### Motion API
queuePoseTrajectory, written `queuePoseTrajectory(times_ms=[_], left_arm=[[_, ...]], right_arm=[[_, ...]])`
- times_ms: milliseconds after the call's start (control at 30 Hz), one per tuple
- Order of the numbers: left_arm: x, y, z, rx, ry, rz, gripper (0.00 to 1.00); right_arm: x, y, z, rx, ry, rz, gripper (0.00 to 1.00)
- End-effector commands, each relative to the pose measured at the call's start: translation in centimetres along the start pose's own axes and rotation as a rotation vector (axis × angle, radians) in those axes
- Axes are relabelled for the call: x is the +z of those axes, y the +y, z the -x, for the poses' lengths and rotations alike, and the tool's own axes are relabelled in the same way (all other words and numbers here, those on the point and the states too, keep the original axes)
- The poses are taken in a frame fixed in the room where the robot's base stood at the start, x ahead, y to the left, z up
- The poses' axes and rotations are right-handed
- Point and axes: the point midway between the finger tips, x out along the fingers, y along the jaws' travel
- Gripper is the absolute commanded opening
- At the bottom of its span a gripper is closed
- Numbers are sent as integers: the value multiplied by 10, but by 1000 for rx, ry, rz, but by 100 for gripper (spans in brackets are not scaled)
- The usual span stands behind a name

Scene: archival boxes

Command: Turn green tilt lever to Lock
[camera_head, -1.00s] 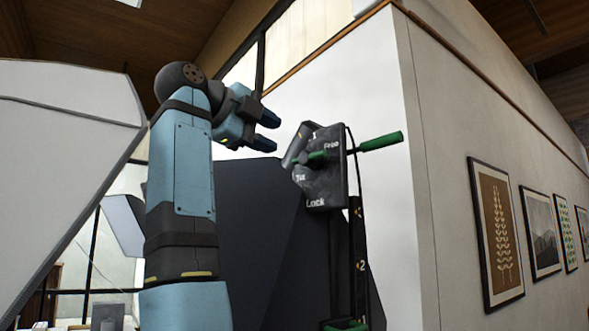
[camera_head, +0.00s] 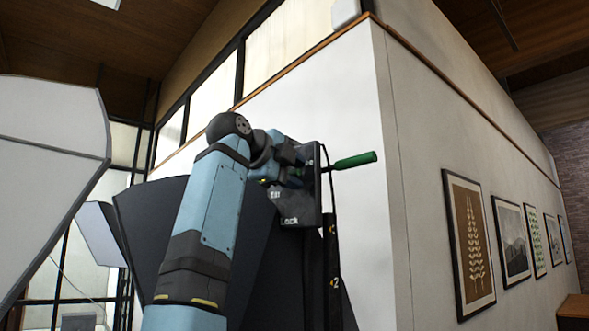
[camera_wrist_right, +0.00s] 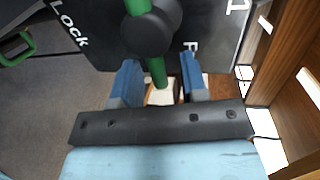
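The dark plate (camera_head: 300,212) with white lettering, "Lock" at its lower edge, stands by the wall corner. My right gripper (camera_head: 290,176) is in front of it and hides much of its upper half. In the right wrist view the plate (camera_wrist_right: 95,40) shows "LOCK" at left and a cut-off "F" at right. The green lever (camera_wrist_right: 157,70) runs down from a round black hub, closer to the "F". Its end lies between the fingers of my right gripper (camera_wrist_right: 160,80), which are open, with gaps on both sides. My left gripper is not in view.
A long green handle (camera_head: 352,161) sticks out right of the plate; whether it joins the lever is unclear. A dark post (camera_head: 331,270) with numbers is below. A white wall (camera_head: 365,100) is close behind. A green loop (camera_wrist_right: 18,45) shows at the wrist view's left.

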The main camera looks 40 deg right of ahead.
Motion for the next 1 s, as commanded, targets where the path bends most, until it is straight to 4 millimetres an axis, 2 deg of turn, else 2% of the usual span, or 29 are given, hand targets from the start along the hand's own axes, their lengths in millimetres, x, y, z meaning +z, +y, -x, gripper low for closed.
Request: queuePoseTrajectory(times_ms=[333,500,767,1000], left_arm=[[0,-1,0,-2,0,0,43],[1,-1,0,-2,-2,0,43],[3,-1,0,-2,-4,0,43],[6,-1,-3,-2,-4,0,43]], right_arm=[[0,0,-4,-1,1,0,40],[0,0,-4,-1,1,0,1],[0,1,-4,-1,-2,-10,0],[0,5,-5,-2,-17,-94,0]])
